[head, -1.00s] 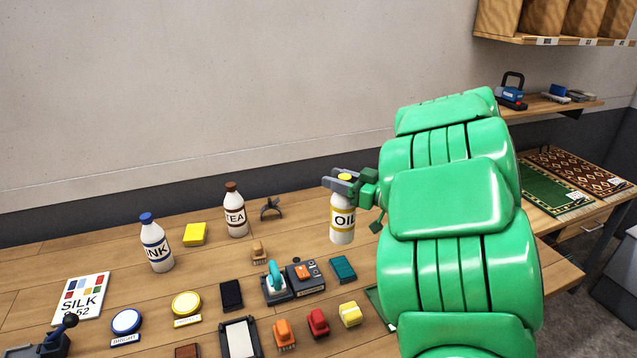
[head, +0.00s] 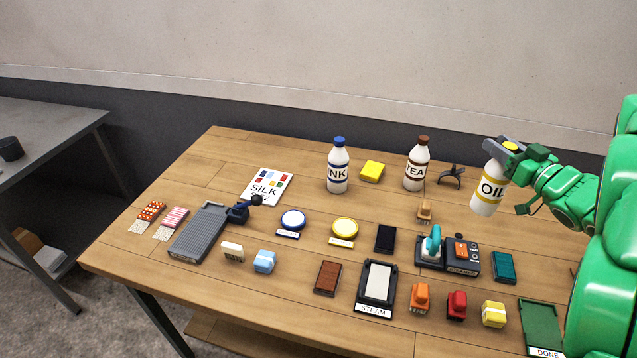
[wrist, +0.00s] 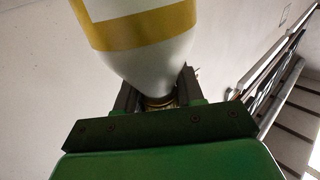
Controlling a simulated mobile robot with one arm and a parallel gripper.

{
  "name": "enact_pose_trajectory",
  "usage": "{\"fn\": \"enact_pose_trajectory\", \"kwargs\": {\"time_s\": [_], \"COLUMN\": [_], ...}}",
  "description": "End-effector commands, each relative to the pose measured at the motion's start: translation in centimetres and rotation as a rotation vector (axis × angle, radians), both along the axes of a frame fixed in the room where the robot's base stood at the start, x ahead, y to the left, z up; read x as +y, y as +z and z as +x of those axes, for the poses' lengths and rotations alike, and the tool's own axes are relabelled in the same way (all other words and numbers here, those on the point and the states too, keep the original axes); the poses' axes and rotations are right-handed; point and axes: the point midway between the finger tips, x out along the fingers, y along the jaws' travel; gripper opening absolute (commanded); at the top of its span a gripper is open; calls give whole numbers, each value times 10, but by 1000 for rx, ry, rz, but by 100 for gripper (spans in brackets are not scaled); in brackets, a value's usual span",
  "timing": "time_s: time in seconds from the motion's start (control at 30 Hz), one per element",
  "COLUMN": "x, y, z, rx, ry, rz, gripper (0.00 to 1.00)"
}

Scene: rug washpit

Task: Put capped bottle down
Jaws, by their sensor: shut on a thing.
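The capped bottle is the white OIL bottle (head: 487,190) with a yellow cap and yellow band. My gripper (head: 506,149) is shut on its neck, just under the cap, at the right of the head view. The bottle hangs slightly tilted, and it seems to be above the wooden table (head: 215,160); the exact gap under it is hard to tell. In the wrist view the bottle (wrist: 140,45) fills the top middle, with its neck between the jaws (wrist: 158,100).
A TEA bottle (head: 416,166) with a brown cap and an INK bottle (head: 338,168) with a blue cap stand at the back. A dark forked stand (head: 452,175) sits between TEA and OIL.

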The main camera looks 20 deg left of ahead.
Motion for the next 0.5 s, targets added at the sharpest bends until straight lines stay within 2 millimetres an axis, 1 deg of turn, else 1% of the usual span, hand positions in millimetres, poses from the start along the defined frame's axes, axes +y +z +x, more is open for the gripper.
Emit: {"fn": "enact_pose_trajectory", "kwargs": {"time_s": [0.03,0.3,0.5], "x": [12,61,100], "y": [1,6,9], "z": [5,28,41], "rx": [-1,-1,-2], "ry": [7,14,20], "rz": [0,0,2], "gripper": [0,0,0]}}
